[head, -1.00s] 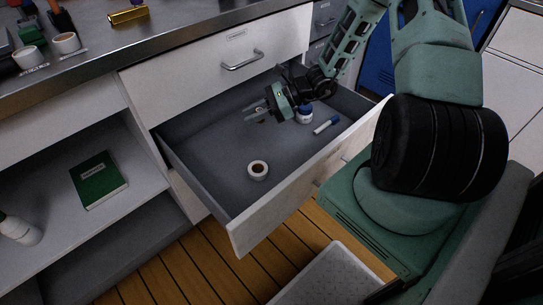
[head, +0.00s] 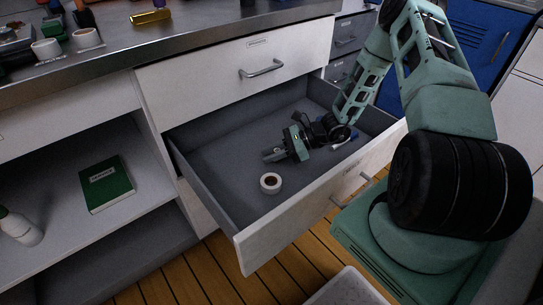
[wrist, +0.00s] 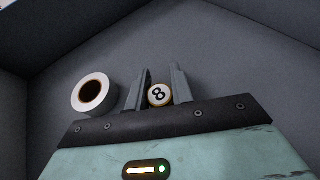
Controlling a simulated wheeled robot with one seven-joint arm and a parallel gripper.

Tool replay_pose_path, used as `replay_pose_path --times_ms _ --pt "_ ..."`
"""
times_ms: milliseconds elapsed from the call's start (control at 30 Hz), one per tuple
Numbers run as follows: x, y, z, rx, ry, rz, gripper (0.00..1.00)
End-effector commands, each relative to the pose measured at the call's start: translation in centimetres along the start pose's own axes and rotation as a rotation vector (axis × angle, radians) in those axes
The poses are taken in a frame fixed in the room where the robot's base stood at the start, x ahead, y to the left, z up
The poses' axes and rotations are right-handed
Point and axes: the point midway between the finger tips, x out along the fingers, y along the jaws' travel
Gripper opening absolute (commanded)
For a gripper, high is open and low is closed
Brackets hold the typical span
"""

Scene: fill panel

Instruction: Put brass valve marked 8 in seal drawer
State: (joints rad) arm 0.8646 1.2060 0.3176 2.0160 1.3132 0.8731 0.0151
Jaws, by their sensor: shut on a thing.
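The brass valve marked 8 (wrist: 159,95) shows end-on between my fingers in the wrist view, with a black 8 on a pale round face. My gripper (head: 274,154) is shut on it, low inside the open drawer (head: 305,222). The head view does not show the valve clearly, and I cannot tell whether it touches the drawer floor. The drawer has a white front and grey inside; the label on its front is too small to read, so I cannot confirm it is the seal drawer.
A white tape roll (head: 270,184) lies just in front of my gripper, and left of it in the wrist view (wrist: 93,93). A blue-and-white marker (head: 344,141) lies beside my arm. The drawer floor's left part is clear. A shut drawer (head: 230,68) is above.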

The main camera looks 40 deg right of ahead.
Motion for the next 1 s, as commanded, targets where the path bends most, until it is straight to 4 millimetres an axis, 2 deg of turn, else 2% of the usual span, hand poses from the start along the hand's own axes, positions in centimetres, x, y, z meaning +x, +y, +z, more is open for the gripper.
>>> replay_pose_path --times_ms 367,400,433,467,800,867,1000 --pt "0.2 0.0 -0.5 0.000 -0.001 -0.001 0.00" --pt "0.2 0.0 -0.4 0.000 0.000 -0.001 0.34" --pt "0.2 0.0 -0.4 0.000 0.000 -0.001 0.42" --pt "0.2 0.0 -0.4 0.000 0.000 -0.001 0.45" --pt "-0.1 -0.1 -0.1 -0.001 0.000 -0.001 0.45" --pt "-0.7 -0.1 -0.1 -0.001 0.000 -0.003 0.45" --pt "-3.2 -0.1 0.0 0.000 0.002 -0.005 0.45"
